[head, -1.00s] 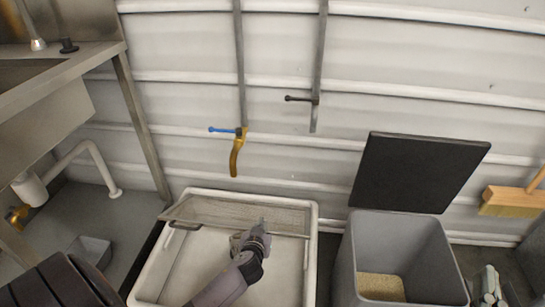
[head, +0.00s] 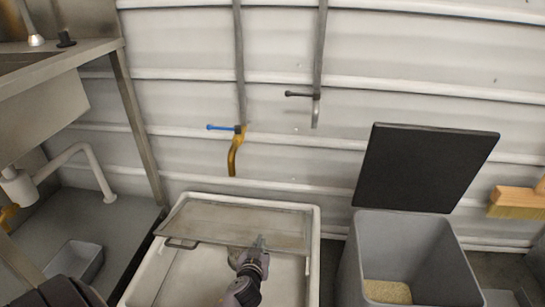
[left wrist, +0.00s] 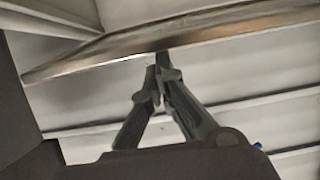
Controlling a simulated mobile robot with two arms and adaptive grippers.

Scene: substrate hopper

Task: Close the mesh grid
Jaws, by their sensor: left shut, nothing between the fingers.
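The mesh grid (head: 222,221) is a grey framed panel at the back of a white tub (head: 311,270) in the head view. It slopes over the tub's rear part, with a small dark handle (head: 180,244) on its front edge. The front of the tub is uncovered. My left gripper (head: 260,241) is shut and empty, with its tips at the grid's front edge right of the middle. In the left wrist view the closed fingertips (left wrist: 160,60) are at a metal frame bar (left wrist: 110,48); contact is hard to tell. My right gripper is not in view.
A grey bin (head: 412,235) with pale grains and a raised black lid (head: 425,168) stands right of the tub. A steel sink (head: 50,105) is at the left. Taps with blue and black handles hang on the wall behind. A brush (head: 516,200) is at the far right.

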